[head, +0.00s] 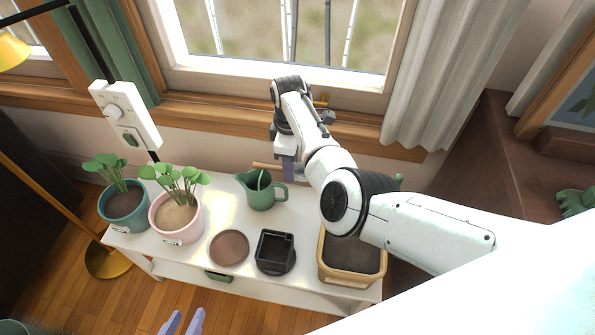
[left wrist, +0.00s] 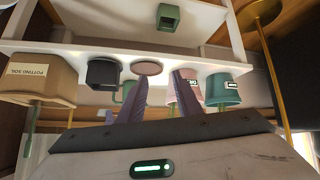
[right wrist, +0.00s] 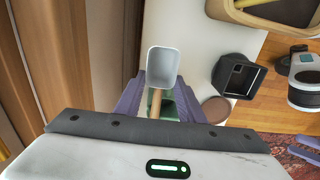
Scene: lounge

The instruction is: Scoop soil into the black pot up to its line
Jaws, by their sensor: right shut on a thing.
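The black pot (head: 275,252) stands on the white bench, and its inside looks dark; I cannot make out a line or a soil level. The tan soil bin (head: 350,282) is right of it, with dark soil inside; its potting soil label shows in the left wrist view (left wrist: 38,78). My right gripper (head: 288,170) is near the wall behind the bench, shut on the wooden handle of a scoop (right wrist: 165,62). The scoop's pale grey inside looks empty. My left gripper (head: 183,322) is open and empty, low in front of the bench.
A green watering jug (head: 262,190) stands behind the pot, near my right gripper. A brown saucer (head: 229,247) lies left of the pot. A pink planter (head: 176,220) and a teal planter (head: 124,209) stand farther left. My right arm passes above the bin's back part.

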